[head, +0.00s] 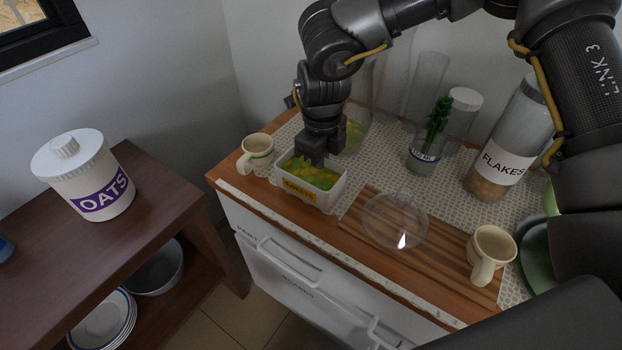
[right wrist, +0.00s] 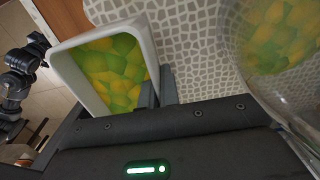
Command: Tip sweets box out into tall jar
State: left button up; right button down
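The sweets box (head: 310,193) is a white open box with an orange label, filled with yellow and green sweets. It sits upright on the cabinet top; it also shows in the right wrist view (right wrist: 152,50). My right gripper (head: 312,160) is at the box's far wall, with its fingers (right wrist: 158,92) on either side of that wall. I cannot tell whether they are tight on it. The clear tall jar (head: 362,100) stands behind my gripper, partly hidden, with yellow-green sweets low in it; its glass fills the right of the wrist view (right wrist: 275,50). Part of my other arm (right wrist: 22,70) shows there, its fingers unclear.
A cream mug (head: 258,150) stands close left of the box. A clear glass lid (head: 395,222) lies in front of the jar on the striped board. A herb jar (head: 425,160), a flakes jar (head: 508,140) and another mug (head: 492,254) stand to the right.

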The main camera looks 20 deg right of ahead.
jog(key=shift+r+p, duration=1.35)
jog(key=shift+r, duration=0.45)
